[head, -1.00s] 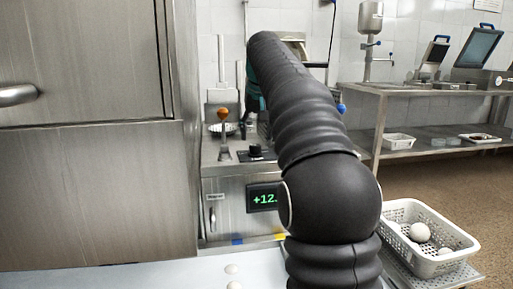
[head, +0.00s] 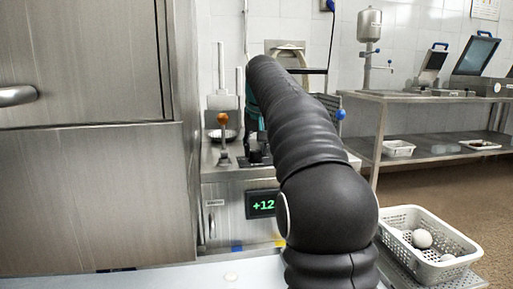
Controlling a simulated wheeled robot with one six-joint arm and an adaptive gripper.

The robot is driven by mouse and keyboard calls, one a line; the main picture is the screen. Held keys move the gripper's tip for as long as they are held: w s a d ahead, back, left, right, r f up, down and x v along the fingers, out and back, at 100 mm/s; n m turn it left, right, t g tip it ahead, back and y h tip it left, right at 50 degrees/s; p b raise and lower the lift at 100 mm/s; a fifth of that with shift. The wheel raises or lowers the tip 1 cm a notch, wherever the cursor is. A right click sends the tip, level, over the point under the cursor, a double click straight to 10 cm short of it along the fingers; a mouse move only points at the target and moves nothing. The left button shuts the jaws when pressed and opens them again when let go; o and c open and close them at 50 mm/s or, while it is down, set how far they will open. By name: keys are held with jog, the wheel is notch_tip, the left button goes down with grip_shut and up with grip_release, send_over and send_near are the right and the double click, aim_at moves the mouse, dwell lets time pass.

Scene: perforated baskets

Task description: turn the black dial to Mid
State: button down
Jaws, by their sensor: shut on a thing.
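The black dial (head: 255,158) is on top of the steel cabinet, just behind its front edge and left of my arm. My gripper (head: 261,145) is a small dark shape down at the dial, shut on it. My arm reaches over from the right and hides much of the gripper. The dial's pointer and its position labels, Mid included, are too small or covered to read. The green display (head: 262,205) on the cabinet front shows "+12", its right end hidden behind my arm.
An orange-knobbed lever (head: 223,135) stands close left of the dial. A tall steel unit (head: 90,190) closes off the left. A white perforated basket (head: 402,245) with white balls is at the lower right. A steel rack (head: 420,97) stands behind it.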

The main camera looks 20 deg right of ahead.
jog(key=shift+p, duration=0.3)
jog(key=m+p, duration=0.1)
jog(key=m+h+p, duration=0.1)
jog(key=m+p, duration=0.1)
jog(key=shift+a+r+m+g, duration=0.1)
jog(key=shift+r+m+g, duration=0.1)
jog(key=shift+m+g, duration=0.15)
jog(key=m+g+h+p, duration=0.1)
jog(key=m+p, duration=0.2)
jog(key=shift+w+m+h, duration=0.1)
jog(key=shift+m+h, duration=0.15)
jog(key=shift+h, duration=0.05)
jog(key=shift+f+m+p, duration=0.15)
jog(key=shift+m+p, duration=0.55)
jog(key=shift+p, duration=0.05)
jog(key=c, duration=0.8)
grip_release()
